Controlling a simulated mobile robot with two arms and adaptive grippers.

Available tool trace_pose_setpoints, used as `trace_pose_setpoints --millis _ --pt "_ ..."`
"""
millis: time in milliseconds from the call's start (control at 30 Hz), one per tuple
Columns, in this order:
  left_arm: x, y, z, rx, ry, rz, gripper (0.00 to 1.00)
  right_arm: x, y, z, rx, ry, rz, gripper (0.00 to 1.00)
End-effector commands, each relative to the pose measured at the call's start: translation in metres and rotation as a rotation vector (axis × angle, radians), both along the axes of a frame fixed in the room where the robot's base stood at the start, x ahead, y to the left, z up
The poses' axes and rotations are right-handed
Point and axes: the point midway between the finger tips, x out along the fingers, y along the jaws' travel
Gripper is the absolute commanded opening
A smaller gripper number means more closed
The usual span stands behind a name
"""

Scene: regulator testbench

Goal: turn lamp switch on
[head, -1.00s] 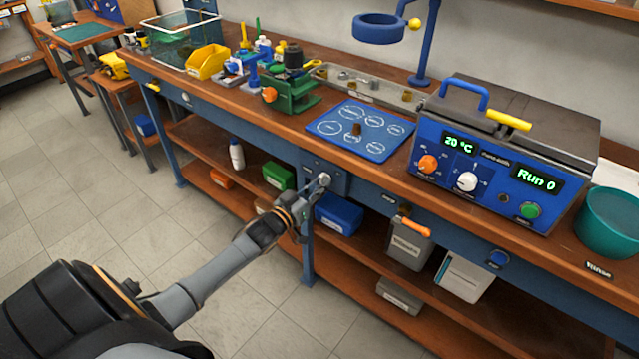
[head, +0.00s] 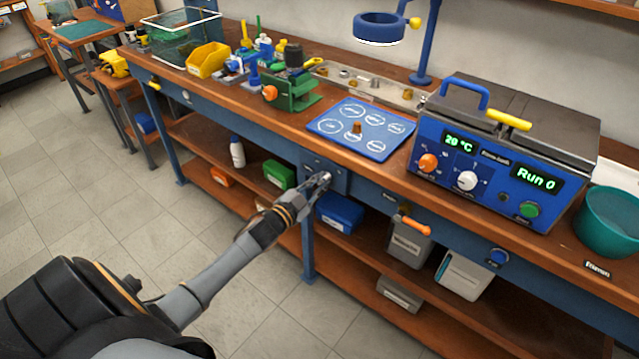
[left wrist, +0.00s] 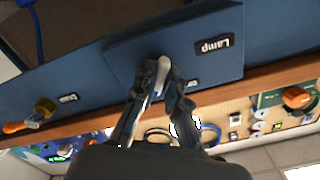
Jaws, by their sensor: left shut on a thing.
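The lamp switch is a small pale metal lever (left wrist: 162,66) on a blue plate labelled "Lamp" (left wrist: 213,46) in the left wrist view. In the head view that plate (head: 341,178) is on the bench's front, below the tabletop. My left gripper (head: 324,180) is at the plate, and its fingers are shut around the lever, hiding much of it. The fingertips also show in the left wrist view (left wrist: 163,84). The blue ring lamp (head: 380,26) hangs above the bench from a blue post, with a bright white underside. My right gripper is not in view.
Beside the plate, the bench front has an orange-handled valve (head: 413,226) and a blue knob (head: 498,258). A blue bath unit (head: 480,208) and a teal bowl (head: 612,222) stand on top.

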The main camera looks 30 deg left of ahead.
Motion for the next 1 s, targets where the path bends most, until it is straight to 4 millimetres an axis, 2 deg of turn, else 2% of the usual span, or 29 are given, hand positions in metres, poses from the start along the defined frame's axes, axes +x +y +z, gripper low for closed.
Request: trace_pose_setpoints --millis 300,733,767,867,1000 --pt "-0.0004 0.0 -0.0008 0.081 -0.005 0.0 0.0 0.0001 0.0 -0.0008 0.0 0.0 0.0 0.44" --pt "-0.0004 0.0 -0.0008 0.091 -0.006 0.0 0.0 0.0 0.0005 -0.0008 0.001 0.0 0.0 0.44" --pt "-0.0004 0.0 -0.0008 0.09 -0.006 0.0 0.16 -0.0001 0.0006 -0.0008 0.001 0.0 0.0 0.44" --pt "-0.0004 0.0 -0.0008 0.09 -0.006 0.0 0.35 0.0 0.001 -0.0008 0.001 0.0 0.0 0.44" --pt "-0.0003 0.0001 -0.0004 0.089 -0.006 0.0 0.35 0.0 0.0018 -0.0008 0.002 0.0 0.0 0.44"
